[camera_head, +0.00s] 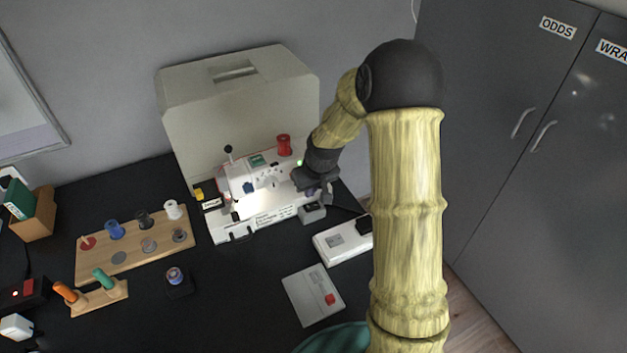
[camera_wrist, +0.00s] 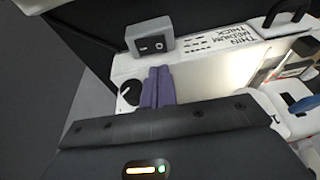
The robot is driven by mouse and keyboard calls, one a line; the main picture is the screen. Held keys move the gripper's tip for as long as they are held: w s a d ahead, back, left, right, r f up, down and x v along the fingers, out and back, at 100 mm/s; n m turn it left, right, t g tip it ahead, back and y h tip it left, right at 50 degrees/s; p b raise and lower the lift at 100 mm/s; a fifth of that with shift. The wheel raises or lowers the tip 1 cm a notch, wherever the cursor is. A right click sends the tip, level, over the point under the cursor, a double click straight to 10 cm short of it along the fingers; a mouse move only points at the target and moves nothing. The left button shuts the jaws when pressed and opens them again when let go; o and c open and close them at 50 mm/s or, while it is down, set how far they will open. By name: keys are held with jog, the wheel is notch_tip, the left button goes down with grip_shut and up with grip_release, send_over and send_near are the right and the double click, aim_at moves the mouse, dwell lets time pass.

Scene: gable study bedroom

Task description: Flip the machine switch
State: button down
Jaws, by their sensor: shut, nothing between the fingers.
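The white sewing machine (camera_head: 258,185) stands at the back of the black table in front of its raised case. A small grey switch box (camera_head: 312,213) sits at the machine's right end. In the wrist view the switch box (camera_wrist: 150,36) shows a dark rocker switch (camera_wrist: 151,44) with white marks; I cannot tell which side is pressed. My gripper (camera_head: 312,192) is over the machine's right end, close to the switch box. In the wrist view its purple fingers (camera_wrist: 158,72) are shut together, empty, pointing toward the box with a small apparent gap.
A white unit (camera_head: 337,241) with a black part lies right of the machine, and a flat grey box (camera_head: 313,296) with a red button lies in front. A wooden spool board (camera_head: 137,245) is at left. Grey cabinets (camera_head: 520,130) stand at right. Table between is mostly clear.

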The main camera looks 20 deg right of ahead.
aim_at(309, 205)
jog(key=f, duration=0.3)
jog(key=shift+s+a+f, duration=0.1)
jog(key=shift+a+f, duration=0.15)
jog(key=shift+s+a+f, duration=0.1)
jog(key=shift+a+f, duration=0.25)
jog(key=shift+f, duration=0.2)
jog(key=shift+a, duration=0.1)
jog(key=shift+w+d+r, duration=0.1)
jog(key=shift+d, duration=0.35)
jog(key=shift+w+d+r, duration=0.1)
jog(key=shift+d, duration=0.3)
